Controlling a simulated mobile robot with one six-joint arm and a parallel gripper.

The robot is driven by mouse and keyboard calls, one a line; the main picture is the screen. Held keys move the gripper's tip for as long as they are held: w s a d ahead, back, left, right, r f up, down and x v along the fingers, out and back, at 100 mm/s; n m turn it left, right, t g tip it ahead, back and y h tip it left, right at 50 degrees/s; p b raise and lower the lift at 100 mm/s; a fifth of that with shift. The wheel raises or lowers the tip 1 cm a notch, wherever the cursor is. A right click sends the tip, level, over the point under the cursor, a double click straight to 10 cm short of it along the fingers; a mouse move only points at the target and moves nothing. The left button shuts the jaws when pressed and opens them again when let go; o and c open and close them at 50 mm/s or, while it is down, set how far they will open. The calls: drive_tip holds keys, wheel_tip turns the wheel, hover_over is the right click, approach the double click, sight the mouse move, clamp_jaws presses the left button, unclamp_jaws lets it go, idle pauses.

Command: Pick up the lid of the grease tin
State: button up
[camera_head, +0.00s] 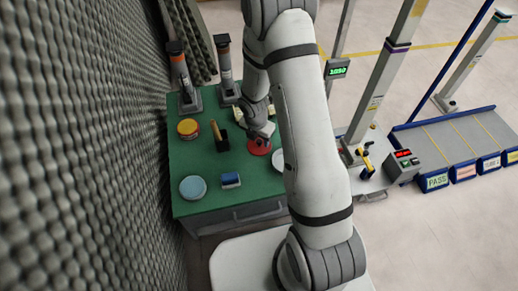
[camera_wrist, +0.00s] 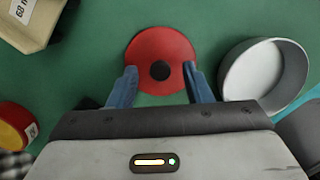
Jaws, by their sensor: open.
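The lid, a red disc with a black central knob, lies flat on the green table top and shows in the wrist view (camera_wrist: 160,47) and in the head view (camera_head: 259,149). My gripper (camera_wrist: 160,78) is open above it, its blue fingertips at either side of the lid's near part. Whether they touch the lid I cannot tell. A grey, round, open tin (camera_wrist: 262,75) stands just right of the lid. In the head view the tin (camera_head: 278,160) is partly hidden by my arm, and my gripper (camera_head: 260,135) is over the lid.
The green table (camera_head: 208,160) also holds a red and yellow tin (camera_head: 188,129), a wooden-handled tool (camera_head: 217,134), a blue dish (camera_head: 193,187) and a blue block (camera_head: 231,180). A beige labelled thing (camera_wrist: 38,18) is left of the lid. A grey foam wall (camera_head: 90,150) borders the left.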

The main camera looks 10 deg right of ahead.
drive_tip(key=shift+f, duration=0.4)
drive_tip(key=shift+r, duration=0.1)
drive_tip(key=shift+c, duration=0.6)
clamp_jaws()
drive_tip(key=shift+r, duration=0.15)
